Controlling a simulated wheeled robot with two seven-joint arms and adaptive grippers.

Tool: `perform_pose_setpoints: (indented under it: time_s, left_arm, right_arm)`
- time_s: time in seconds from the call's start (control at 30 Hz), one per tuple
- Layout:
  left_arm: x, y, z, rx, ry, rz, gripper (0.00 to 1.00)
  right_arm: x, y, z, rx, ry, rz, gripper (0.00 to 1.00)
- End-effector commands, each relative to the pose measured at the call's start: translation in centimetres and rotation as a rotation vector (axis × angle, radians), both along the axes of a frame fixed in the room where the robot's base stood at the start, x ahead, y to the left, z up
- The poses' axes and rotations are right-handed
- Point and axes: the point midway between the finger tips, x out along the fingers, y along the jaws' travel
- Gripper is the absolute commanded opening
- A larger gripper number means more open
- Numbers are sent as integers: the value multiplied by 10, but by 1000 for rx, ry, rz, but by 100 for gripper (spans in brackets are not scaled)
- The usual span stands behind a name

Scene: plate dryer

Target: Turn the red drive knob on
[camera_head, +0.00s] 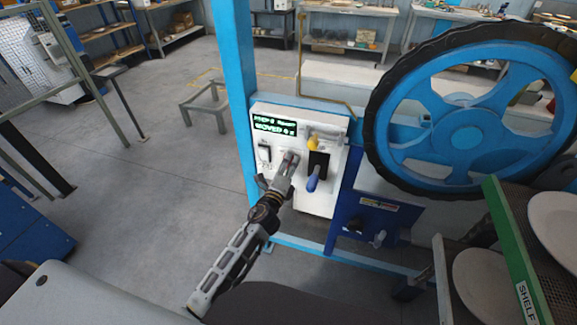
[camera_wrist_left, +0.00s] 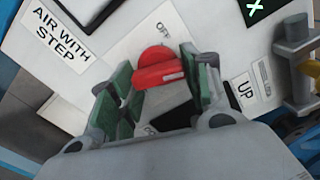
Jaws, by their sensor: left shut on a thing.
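The red drive knob (camera_wrist_left: 156,68) sits on a white control panel (camera_head: 325,196) and shows between the fingers in the left wrist view. An OFF label is printed just above it to the right; another label below is mostly covered by my gripper. My left gripper (camera_head: 288,163) reaches the panel, and its green-padded fingers (camera_wrist_left: 160,84) are shut on the knob, one on each side. In the head view my gripper mostly hides the knob. My right gripper is not in view.
A lit green display (camera_head: 275,125) is above. A large blue wheel (camera_head: 466,138) stands at right, with plates (camera_head: 487,284) on a shelf below it.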

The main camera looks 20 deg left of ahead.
Motion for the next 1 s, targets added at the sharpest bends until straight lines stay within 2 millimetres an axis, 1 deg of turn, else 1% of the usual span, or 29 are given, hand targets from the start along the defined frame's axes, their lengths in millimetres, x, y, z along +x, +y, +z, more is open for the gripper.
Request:
perform_pose_setpoints:
  time_s: [0.1,0.3,0.5,0.63,0.73,1.0]
  left_arm:
    - [0,0,-1,113,-2,-2,24]
    - [0,0,-2,277,-7,-2,24]
    - [0,1,-3,390,-12,-1,24]
    - [0,1,-3,433,-13,-1,24]
    - [0,1,-3,450,-13,-1,24]
    - [0,1,-4,460,-13,0,24]
  right_arm:
    - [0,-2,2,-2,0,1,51]
    - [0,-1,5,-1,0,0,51]
    - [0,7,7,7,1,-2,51]
    - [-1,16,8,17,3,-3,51]
    - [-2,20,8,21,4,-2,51]
    - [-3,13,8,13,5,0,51]
